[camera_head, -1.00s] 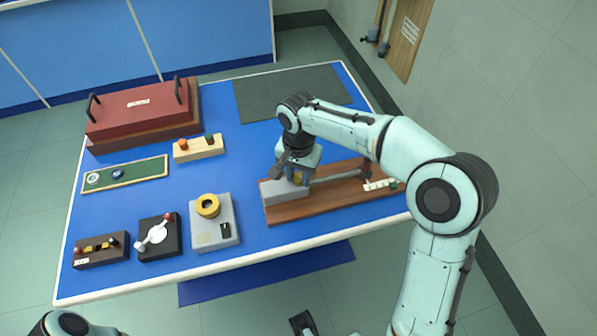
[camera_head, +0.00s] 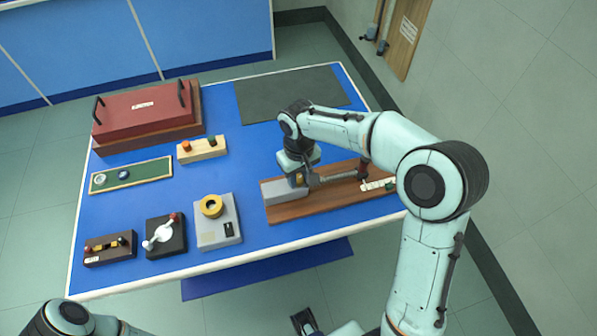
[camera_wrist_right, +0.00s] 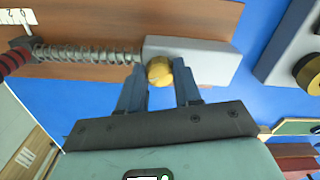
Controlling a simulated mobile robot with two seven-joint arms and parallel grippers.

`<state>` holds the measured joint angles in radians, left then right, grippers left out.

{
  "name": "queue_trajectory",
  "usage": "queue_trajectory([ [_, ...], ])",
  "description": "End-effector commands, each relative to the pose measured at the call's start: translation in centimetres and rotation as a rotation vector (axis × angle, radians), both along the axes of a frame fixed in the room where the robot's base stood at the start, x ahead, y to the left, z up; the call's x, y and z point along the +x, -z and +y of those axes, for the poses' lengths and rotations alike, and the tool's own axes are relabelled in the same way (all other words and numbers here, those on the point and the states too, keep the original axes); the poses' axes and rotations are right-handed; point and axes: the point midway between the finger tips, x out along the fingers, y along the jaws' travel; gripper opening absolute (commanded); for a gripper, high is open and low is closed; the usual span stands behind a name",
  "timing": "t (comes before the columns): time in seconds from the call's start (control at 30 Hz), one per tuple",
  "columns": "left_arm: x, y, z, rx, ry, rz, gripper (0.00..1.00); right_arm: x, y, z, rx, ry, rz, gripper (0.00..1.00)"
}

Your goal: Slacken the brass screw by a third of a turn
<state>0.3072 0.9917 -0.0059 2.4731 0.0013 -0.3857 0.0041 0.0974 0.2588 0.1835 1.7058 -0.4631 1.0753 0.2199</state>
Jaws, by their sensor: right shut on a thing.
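The brass screw (camera_wrist_right: 160,71) is a round yellow knob on the side of a grey block (camera_wrist_right: 205,58), which sits on a brown wooden board (camera_wrist_right: 90,25). My right gripper (camera_wrist_right: 159,84) is shut on the brass screw, one finger on each side of it. In the head view my right gripper (camera_head: 301,178) is at the right end of the grey block (camera_head: 284,192), and the screw is mostly hidden there. Only part of my left arm (camera_head: 70,316) shows at the lower left; its gripper is not identifiable.
A spring-wrapped rod (camera_wrist_right: 85,54) with a red-handled end runs from the block along the board. A grey box with a yellow ring (camera_head: 217,222) stands left of the board. A dark mat (camera_head: 290,93) lies clear behind.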

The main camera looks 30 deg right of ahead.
Motion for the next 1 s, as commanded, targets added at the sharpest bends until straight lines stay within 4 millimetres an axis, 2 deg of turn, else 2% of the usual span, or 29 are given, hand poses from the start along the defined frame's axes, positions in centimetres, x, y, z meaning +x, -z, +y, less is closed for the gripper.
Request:
queue_trajectory([
  [0.7, 1.4, -3.1, 0.0, 0.0, 0.0, -0.016, 0.47, 0.1, -0.2, -0.1, 0.0, -0.679, 0.001, 0.03],
  [1.0, 2.0, -4.2, 0.0, 0.0, 0.0, -0.022, 0.47, 0.1, -0.2, -0.2, 0.0, -0.92, 0.0, 0.03],
])
